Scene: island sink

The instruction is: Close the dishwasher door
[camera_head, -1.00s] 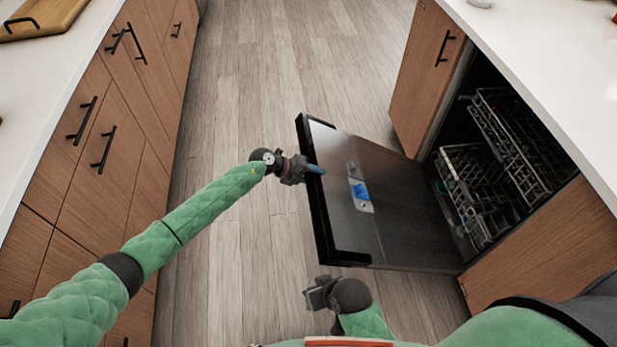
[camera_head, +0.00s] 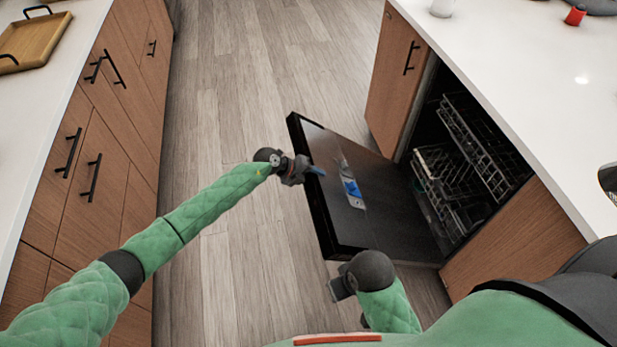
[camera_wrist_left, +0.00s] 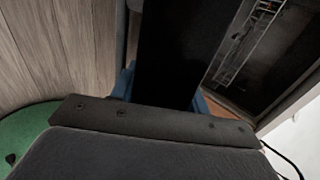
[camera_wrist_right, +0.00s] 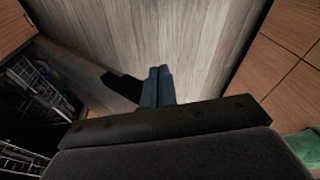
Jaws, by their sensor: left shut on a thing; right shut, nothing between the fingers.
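The dishwasher door (camera_head: 345,215) hangs folded down and open in front of the dishwasher, its dark inner face up. The dishwasher opening (camera_head: 465,165) shows racks inside. My left gripper (camera_head: 312,171) is shut on the door's outer edge; in the left wrist view its blue fingers sit either side of the dark door edge (camera_wrist_left: 168,55). My right gripper (camera_head: 340,288) is low by the near corner of the door. In the right wrist view its blue fingers (camera_wrist_right: 158,88) are together with nothing between them.
Wire racks (camera_head: 440,180) show in the dishwasher. Wooden cabinets with black handles (camera_head: 92,178) line the left side. A white counter (camera_head: 520,80) lies above the dishwasher. The wooden floor (camera_head: 240,80) between the cabinet rows is clear.

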